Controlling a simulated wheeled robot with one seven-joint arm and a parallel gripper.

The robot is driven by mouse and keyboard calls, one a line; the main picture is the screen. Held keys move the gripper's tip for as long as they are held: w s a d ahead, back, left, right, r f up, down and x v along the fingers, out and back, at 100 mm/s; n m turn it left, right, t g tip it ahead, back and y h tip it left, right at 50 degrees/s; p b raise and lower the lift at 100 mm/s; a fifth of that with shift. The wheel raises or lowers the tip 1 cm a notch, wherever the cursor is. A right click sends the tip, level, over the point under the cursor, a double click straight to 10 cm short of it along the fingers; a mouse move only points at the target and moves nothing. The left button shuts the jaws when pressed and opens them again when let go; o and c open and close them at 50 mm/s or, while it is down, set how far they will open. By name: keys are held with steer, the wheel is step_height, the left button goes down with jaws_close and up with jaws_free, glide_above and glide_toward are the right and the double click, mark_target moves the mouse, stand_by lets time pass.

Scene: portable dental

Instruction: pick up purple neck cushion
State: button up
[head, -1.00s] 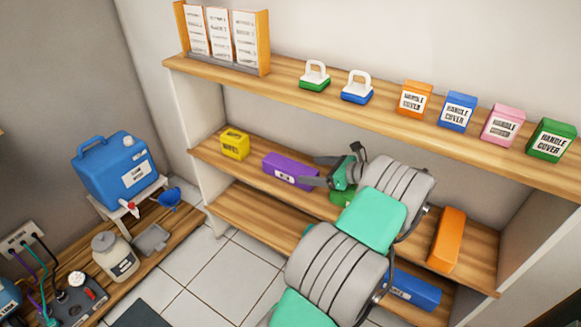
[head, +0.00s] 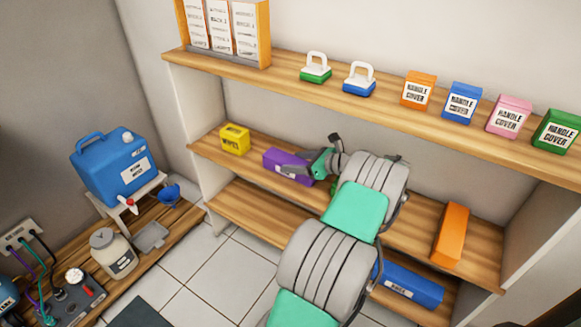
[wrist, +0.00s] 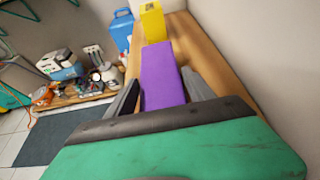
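The purple neck cushion (head: 276,160) is a long block lying on the middle shelf, its label facing front in the head view. My gripper (head: 298,163) is at the cushion's right end, partly covering it. In the wrist view the cushion (wrist: 161,72) runs away between my two grey fingers. The gripper (wrist: 160,82) is open, with one finger on each side of the cushion. The left finger looks close to its side; a small gap shows at the right finger. Contact cannot be told. The near end of the cushion is hidden by the gripper body.
A yellow block (head: 235,139) stands just left of the cushion. An orange block (head: 452,233) lies farther right on the same shelf. The top shelf (head: 290,76) overhangs with handle covers and boxes. A blue block (head: 412,284) is on the bottom shelf (head: 240,212).

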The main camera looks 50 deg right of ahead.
steer(key=c, duration=1)
